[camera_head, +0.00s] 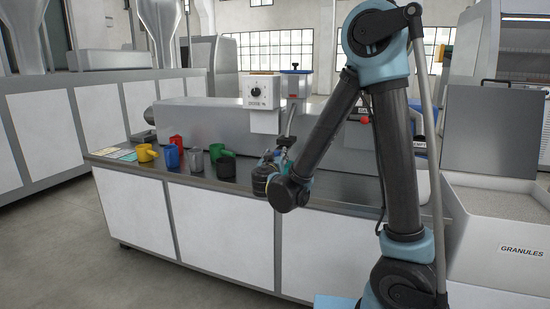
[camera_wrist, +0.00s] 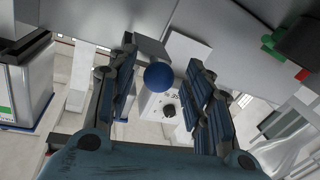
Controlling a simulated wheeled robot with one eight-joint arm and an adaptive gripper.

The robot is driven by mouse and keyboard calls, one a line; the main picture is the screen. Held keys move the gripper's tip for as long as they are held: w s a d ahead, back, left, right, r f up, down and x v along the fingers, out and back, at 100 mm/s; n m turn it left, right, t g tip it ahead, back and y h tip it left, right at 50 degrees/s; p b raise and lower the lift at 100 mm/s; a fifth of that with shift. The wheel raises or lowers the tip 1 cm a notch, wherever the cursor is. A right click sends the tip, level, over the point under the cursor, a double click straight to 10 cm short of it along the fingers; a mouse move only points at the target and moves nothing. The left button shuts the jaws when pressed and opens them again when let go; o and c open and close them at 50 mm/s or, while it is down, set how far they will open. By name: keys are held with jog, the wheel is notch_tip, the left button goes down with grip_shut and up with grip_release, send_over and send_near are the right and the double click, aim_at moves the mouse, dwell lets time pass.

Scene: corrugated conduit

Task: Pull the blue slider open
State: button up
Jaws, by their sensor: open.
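A round blue knob (camera_wrist: 158,76), seemingly the slider's handle, shows between the two fingers of my gripper (camera_wrist: 161,58) in the wrist view. The fingers are apart, with gaps visible on both sides of the knob. I cannot tell how deep it sits between them. In the head view, a blue-topped part (camera_head: 296,71) sits beside the white dial box (camera_head: 261,90); I cannot tell whether it belongs to the slider. My gripper (camera_head: 283,148) is low in front of the machine there, its fingers small and partly hidden by my arm. The dial box also shows behind the knob in the wrist view (camera_wrist: 154,108).
Several coloured mugs, including a yellow one (camera_head: 145,153) and a blue one (camera_head: 171,157), stand on the dark bench top (camera_head: 248,181) left of my gripper. A grey machine housing (camera_head: 207,126) runs behind them. A granules bin (camera_head: 508,245) stands at right.

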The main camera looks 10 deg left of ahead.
jog(key=s, duration=1)
jog(key=shift+s+d, duration=0.2)
jog(key=shift+s, duration=0.2)
jog(key=w+d+f+m+g+h, duration=0.1)
jog(key=d+f+g+h, duration=0.15)
jog(key=d, duration=0.65)
jog(key=w+d+f+g+h, duration=0.1)
jog(key=d+g, duration=0.2)
jog(key=d, duration=0.7)
jog(key=w+d+f+m+g+h, duration=0.1)
jog(key=d+f+g+h, duration=0.15)
jog(key=d, duration=0.65)
jog(key=s+d+f+g+y, duration=0.1)
jog(key=s+d+f+g, duration=0.35)
jog(key=s+d, duration=0.55)
jog(key=s+f+g+y, duration=0.3)
jog(key=s+y, duration=0.1)
jog(key=s, duration=0.7)
jog(key=shift+s+d+f, duration=0.2)
jog(key=shift+f, duration=0.05)
